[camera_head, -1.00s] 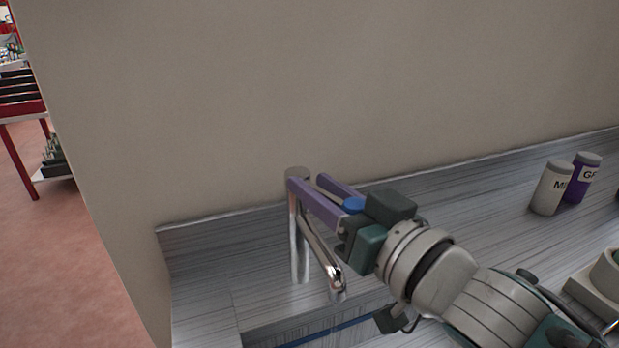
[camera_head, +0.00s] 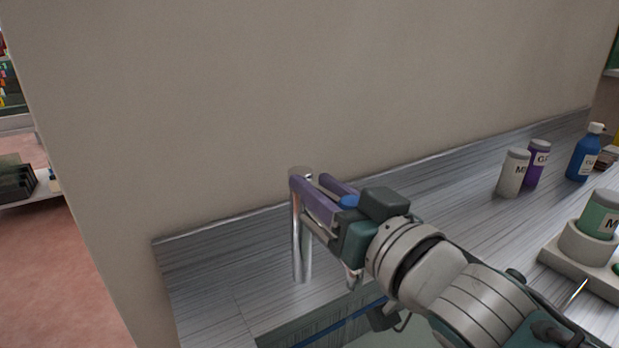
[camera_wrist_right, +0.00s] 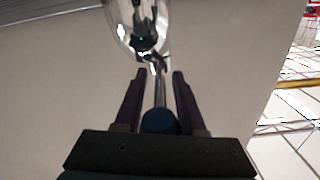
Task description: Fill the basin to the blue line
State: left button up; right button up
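The chrome tap (camera_head: 302,245) stands on the counter behind the basin (camera_head: 300,330), whose inner wall carries a blue line (camera_head: 345,325). My right gripper (camera_head: 312,182) is at the tap's top. In the right wrist view, its purple fingers (camera_wrist_right: 155,78) stand apart on either side of a thin lever (camera_wrist_right: 160,92) with a blue knob (camera_wrist_right: 158,121). Gaps show between the fingers and the lever. The knob also shows in the head view (camera_head: 349,202). My gripper hides most of the spout, and the water level is unclear. My left gripper is out of view.
A white bottle (camera_head: 513,173), a purple bottle (camera_head: 538,163) and a blue bottle (camera_head: 586,153) stand at the counter's back right. A pale holder (camera_head: 585,243) with a green-labelled container (camera_head: 600,214) sits nearer. A plain wall (camera_head: 300,90) rises behind.

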jog(key=o, duration=0.4)
jog(key=shift+d, duration=0.1)
jog(key=p+v, duration=0.1)
jog(key=v, duration=0.8)
jog(key=shift+s+d, duration=0.15)
jog(key=shift+s, duration=0.25)
